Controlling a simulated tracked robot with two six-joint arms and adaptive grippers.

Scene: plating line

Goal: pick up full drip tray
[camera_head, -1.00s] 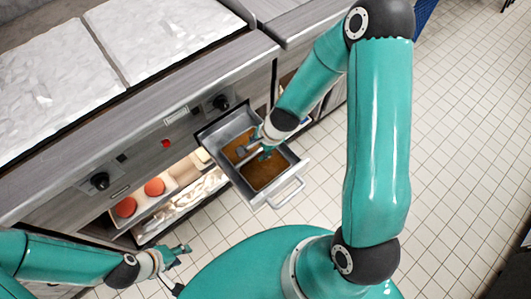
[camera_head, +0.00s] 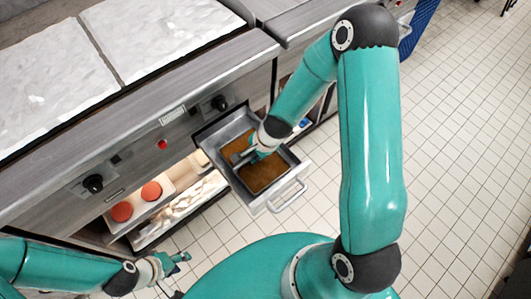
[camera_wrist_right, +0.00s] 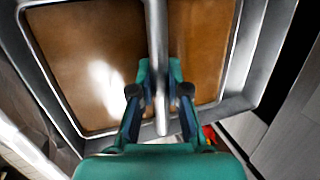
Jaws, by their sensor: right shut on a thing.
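The drip tray (camera_wrist_right: 232,60) is a grey metal pan filled with brown liquid (camera_wrist_right: 85,45). It sits in a pulled-out drawer (camera_head: 262,204) below the counter, and its liquid also shows in the head view (camera_head: 264,176). A round metal bar handle (camera_wrist_right: 157,35) crosses over the middle of the tray. My right gripper (camera_wrist_right: 160,90) is shut on this bar handle, above the liquid; its fingertips (camera_head: 243,157) are small in the head view. My left gripper (camera_head: 183,258) is empty at the lower left, away from the tray; its finger opening is too small to judge.
The drawer's front handle (camera_head: 288,196) faces the open floor. A lower shelf at the left holds two red-orange round items (camera_head: 151,191) in a pale container. The counter front with black knobs (camera_head: 93,184) stands behind. The tiled floor (camera_head: 460,150) at the right is clear.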

